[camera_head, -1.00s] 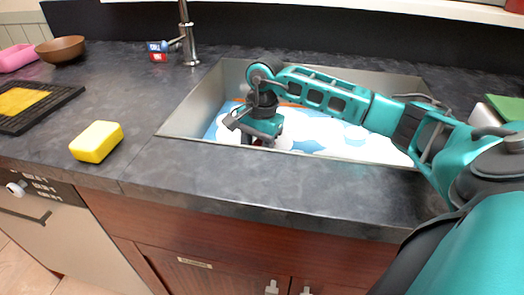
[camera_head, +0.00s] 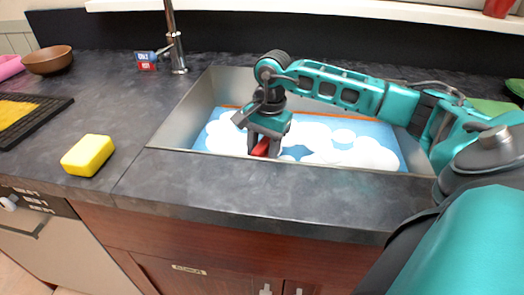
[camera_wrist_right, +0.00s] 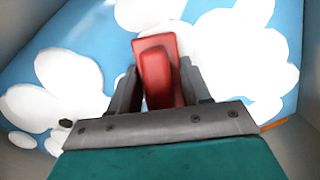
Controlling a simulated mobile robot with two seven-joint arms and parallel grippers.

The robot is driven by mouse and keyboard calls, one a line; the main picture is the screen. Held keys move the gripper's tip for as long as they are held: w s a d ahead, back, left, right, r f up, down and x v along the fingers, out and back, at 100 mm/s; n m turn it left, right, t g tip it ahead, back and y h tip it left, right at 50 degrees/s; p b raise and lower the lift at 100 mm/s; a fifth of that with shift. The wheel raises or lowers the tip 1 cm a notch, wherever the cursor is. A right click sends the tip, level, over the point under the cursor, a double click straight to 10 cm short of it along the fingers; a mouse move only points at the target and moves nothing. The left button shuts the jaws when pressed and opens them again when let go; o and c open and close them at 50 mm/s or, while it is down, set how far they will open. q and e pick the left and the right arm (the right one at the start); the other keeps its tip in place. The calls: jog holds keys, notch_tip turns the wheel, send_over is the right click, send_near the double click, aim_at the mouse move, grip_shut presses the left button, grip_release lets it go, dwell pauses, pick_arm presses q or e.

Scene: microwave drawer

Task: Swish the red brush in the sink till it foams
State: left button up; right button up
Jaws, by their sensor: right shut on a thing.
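The sink (camera_head: 185,112) is set in the dark counter and holds blue water with white foam patches (camera_head: 345,150). My right gripper (camera_head: 265,148) is inside the sink's outline, pointing down near its left front part. It is shut on the red brush (camera_head: 262,147). In the right wrist view the red brush (camera_wrist_right: 158,72) stands out between the two fingers of the right gripper (camera_wrist_right: 160,95), with blue water and foam around it. How deep the brush reaches is hidden. My left gripper is not in view.
A yellow sponge (camera_head: 88,155) lies on the counter left of the sink. A faucet (camera_head: 174,40) stands behind the sink's left corner, beside a small hot/cold sign (camera_head: 147,61). A black drying mat (camera_head: 50,108) and brown bowl (camera_head: 47,60) are farther left.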

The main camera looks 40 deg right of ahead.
notch_tip(320, 180, up, 11)
jog(key=p, duration=0.7)
jog(key=shift+f, duration=0.15)
pick_arm(q)
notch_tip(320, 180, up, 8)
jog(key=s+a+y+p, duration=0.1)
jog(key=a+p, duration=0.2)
jog(key=p, duration=0.2)
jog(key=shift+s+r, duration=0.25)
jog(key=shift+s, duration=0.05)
pick_arm(e)
notch_tip(320, 180, up, 12)
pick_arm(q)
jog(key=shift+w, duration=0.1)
pick_arm(e)
jog(key=a+f+n, duration=0.2)
jog(key=a+n, duration=0.2)
jog(key=a, duration=0.1)
jog(key=s+a+f+n+g, duration=0.1)
jog(key=a+f+n, duration=0.1)
jog(key=a+n, duration=0.3)
jog(key=a+f+n, duration=0.2)
jog(key=a+n, duration=0.3)
jog(key=a, duration=0.2)
jog(key=shift+s+a+f, duration=0.1)
jog(key=shift+s, duration=0.15)
